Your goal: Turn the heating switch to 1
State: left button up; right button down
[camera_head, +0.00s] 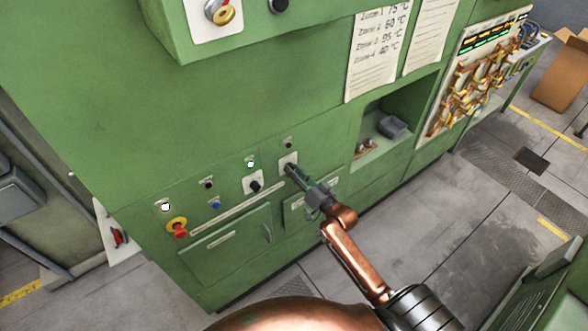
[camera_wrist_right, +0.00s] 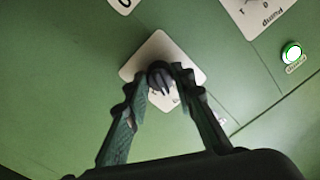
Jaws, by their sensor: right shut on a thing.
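The heating switch is a dark rotary knob (camera_wrist_right: 160,76) on a white plate (camera_wrist_right: 183,52), and its label is mostly hidden by the fingers. In the head view its plate (camera_head: 286,160) sits on the green machine front, right of a second white plate with a knob. My right gripper (camera_head: 290,170) reaches the panel from the lower right. In the wrist view its two fingers (camera_wrist_right: 161,80) are shut on the knob, one on each side. I cannot tell which mark the knob points to. My left gripper is not in view.
A pump switch plate (camera_head: 253,184) is close on the left. A lit green button (camera_head: 250,164), a blue button (camera_head: 215,204) and a red emergency knob (camera_head: 180,231) are further left. A recess holding a grey object (camera_head: 393,127) opens on the right.

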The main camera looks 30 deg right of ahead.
jog(key=shift+m+p, duration=1.85)
jog(key=shift+m, duration=2.35)
jog(key=c, duration=1.6)
grip_release()
jog(key=shift+f, duration=0.1)
jog(key=s, duration=0.8)
jog(key=s+d, duration=0.1)
jog(key=s, duration=0.3)
jog(key=shift+d+f, duration=0.1)
jog(key=shift+f, duration=0.15)
